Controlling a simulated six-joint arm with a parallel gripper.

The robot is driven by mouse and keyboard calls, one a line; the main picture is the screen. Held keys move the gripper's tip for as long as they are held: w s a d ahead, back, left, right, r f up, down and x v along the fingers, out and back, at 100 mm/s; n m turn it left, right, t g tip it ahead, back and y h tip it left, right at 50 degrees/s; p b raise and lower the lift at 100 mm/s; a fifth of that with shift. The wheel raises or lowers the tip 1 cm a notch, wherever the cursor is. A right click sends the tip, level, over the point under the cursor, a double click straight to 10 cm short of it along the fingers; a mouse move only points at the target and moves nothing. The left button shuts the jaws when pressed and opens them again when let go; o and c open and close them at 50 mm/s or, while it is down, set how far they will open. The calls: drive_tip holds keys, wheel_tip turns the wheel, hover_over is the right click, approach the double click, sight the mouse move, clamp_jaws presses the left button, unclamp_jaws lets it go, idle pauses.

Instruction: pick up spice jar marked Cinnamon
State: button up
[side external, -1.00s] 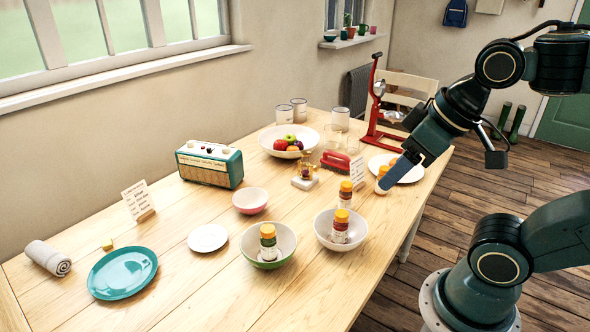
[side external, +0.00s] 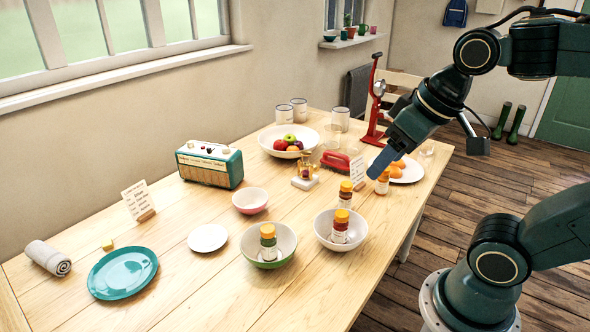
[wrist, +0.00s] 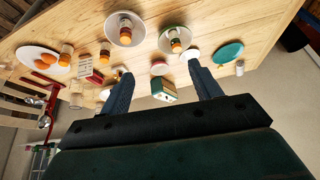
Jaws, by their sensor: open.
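Several spice jars with orange-yellow lids show in the side view, their labels too small to read, so I cannot tell which is Cinnamon. One jar (side external: 268,242) is in the green bowl (side external: 289,258), one (side external: 340,226) is in the white bowl (side external: 321,240). Another jar (side external: 345,192) stands on the table by a card, and one (side external: 382,183) stands beside the plate of oranges. My gripper (side external: 378,164) is open and empty, above the table near the last two jars. In the wrist view its fingers (wrist: 162,88) are spread apart, with the jars beyond them.
A plate (side external: 414,173) holds oranges. A tall red stand (side external: 374,105), fruit bowl (side external: 268,138) and radio (side external: 210,164) are farther back.

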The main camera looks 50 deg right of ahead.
drive_tip(key=w+d+m+g, duration=0.2)
drive_tip(key=w+d+m, duration=0.25)
drive_tip(key=w, duration=0.45)
drive_tip(key=m+g, duration=0.3)
drive_tip(key=m, duration=0.7)
hover_over(347, 183)
wheel_tip(347, 183, down, 19)
drive_tip(key=shift+r, duration=0.2)
drive_tip(key=shift+f, duration=4.3)
drive_tip(key=shift+f, duration=0.1)
